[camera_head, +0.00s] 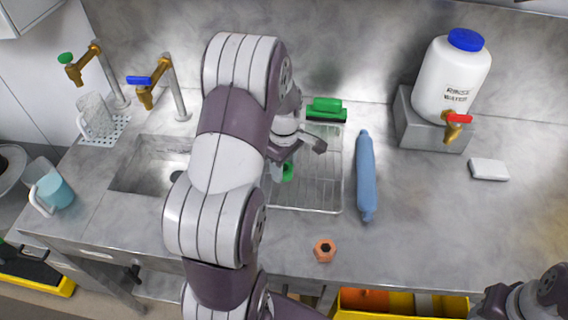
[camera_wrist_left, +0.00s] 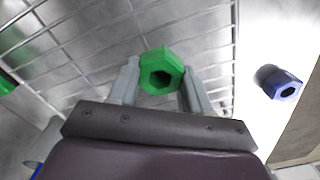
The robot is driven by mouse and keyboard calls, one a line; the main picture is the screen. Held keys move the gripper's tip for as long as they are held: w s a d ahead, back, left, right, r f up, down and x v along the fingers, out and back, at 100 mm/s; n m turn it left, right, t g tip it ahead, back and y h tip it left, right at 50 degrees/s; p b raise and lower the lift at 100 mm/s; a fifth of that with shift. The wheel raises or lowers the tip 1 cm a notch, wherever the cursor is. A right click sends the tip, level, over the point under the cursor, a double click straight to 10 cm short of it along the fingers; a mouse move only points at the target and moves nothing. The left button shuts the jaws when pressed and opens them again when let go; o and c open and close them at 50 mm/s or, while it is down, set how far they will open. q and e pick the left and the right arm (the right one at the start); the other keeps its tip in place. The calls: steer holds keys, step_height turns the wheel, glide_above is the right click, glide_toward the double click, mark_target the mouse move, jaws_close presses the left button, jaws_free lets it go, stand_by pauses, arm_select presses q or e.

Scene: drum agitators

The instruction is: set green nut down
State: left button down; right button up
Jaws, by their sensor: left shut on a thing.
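The green nut (camera_wrist_left: 161,72) is a hexagonal nut with a dark hole, held between the two fingertips of my left gripper (camera_wrist_left: 160,80) in the left wrist view. In the head view the green nut (camera_head: 288,172) shows partly, beside my left gripper (camera_head: 280,170), over the wire rack (camera_head: 318,207). The rack's bars (camera_wrist_left: 95,45) show behind the nut in the wrist view. I cannot tell whether the nut touches the rack. Part of my right arm shows at the lower right of the head view, but not its fingertips.
A blue nut (camera_wrist_left: 278,82) lies right of the rack in the wrist view; my arm hides it in the head view. An orange nut (camera_head: 324,250) is near the counter's front.

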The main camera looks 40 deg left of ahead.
mark_target(284, 167)
arm_select(q)
steer(key=shift+s+f, duration=0.1)
steer(key=shift+c, duration=2.4)
jaws_free()
steer(key=shift+r, duration=0.25)
step_height(284, 167, up, 8)
steer(key=s+d+m, duration=0.5)
steer(key=d+m, duration=0.2)
steer(key=m, duration=0.2)
steer(key=s+d+f+m+t+p, duration=0.1)
steer(key=s+d+m, duration=0.4)
steer(key=d+m, duration=0.3)
steer(key=shift+d+f+m, duration=0.15)
steer(key=shift+m, duration=0.35)
